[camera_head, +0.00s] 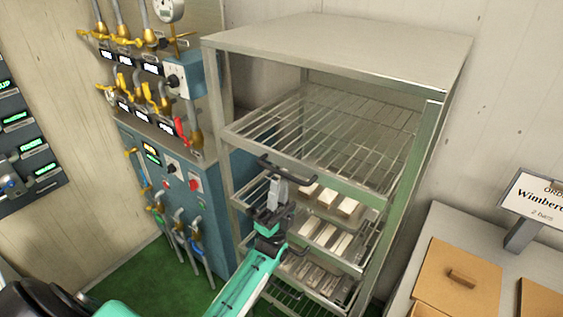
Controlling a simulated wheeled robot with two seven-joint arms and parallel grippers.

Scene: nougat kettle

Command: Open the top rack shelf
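The metal rack (345,45) stands in the middle. A dark bar handle (298,171) is on that front edge. My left gripper (277,180) is at the handle, its grey fingers pointing up and overlapping the bar's lower side in the picture. I cannot tell whether they touch it, or whether the fingers are open or shut. My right gripper is not in view.
Lower shelves (335,262) hold several pale blocks, close behind my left gripper. A blue control cabinet (185,185) with valves and pipes stands left of the rack. A grey table (440,222) with wooden boxes (455,280) and a sign (540,196) is at right. Green floor (140,275) shows at lower left.

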